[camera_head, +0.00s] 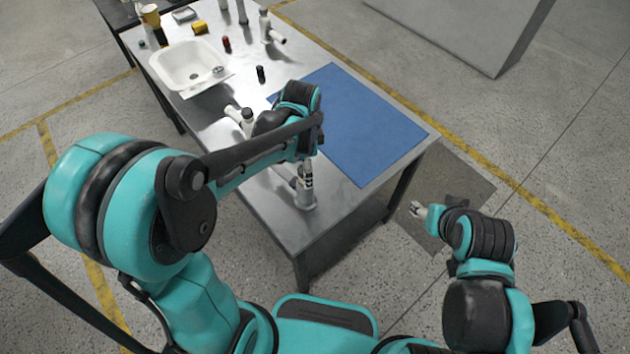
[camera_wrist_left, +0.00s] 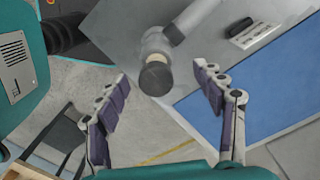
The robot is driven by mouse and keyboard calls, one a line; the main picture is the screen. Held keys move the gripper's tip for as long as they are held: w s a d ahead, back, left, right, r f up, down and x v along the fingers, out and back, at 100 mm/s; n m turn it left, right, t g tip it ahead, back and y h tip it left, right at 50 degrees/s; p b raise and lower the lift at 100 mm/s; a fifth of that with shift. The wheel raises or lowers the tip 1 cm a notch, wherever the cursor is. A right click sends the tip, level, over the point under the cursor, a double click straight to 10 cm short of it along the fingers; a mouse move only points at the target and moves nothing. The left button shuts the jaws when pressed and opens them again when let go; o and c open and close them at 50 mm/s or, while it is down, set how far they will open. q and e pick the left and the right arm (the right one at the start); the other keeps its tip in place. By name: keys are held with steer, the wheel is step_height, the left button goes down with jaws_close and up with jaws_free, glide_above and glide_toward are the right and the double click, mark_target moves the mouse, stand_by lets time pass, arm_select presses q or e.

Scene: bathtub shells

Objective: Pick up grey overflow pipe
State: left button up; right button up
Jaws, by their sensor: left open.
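The grey overflow pipe (camera_head: 304,194) stands near the front end of the metal table, with a side branch pointing to the upper left. My left gripper (camera_head: 308,170) is above it and hides its upper part. In the left wrist view the pipe (camera_wrist_left: 157,45) shows a dark round end, and its branch runs to the upper right. My left gripper (camera_wrist_left: 161,80) is open, with one finger on either side of the dark end and visible gaps between. My right gripper (camera_head: 418,210) is off the table's right side, away from the pipe; its jaw state is unclear.
A blue mat (camera_head: 362,125) covers the table's right side. Another pale pipe (camera_head: 240,116) with a dark cap is behind my left arm. Floor to the right is open.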

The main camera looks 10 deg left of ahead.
mark_target(293, 181)
arm_select(q)
steer(key=shift+w+d+f, duration=0.1)
steer(key=shift+d+f, duration=0.05)
steer(key=shift+f, duration=0.15)
step_height(293, 181, down, 2)
steer(key=shift+b, duration=0.5)
steer(key=f+b, duration=0.2)
steer(key=f, duration=0.3)
steer(key=shift+s+f, duration=0.2)
steer(key=shift+s+r, duration=0.1)
jaws_close()
steer(key=shift+r, duration=0.1)
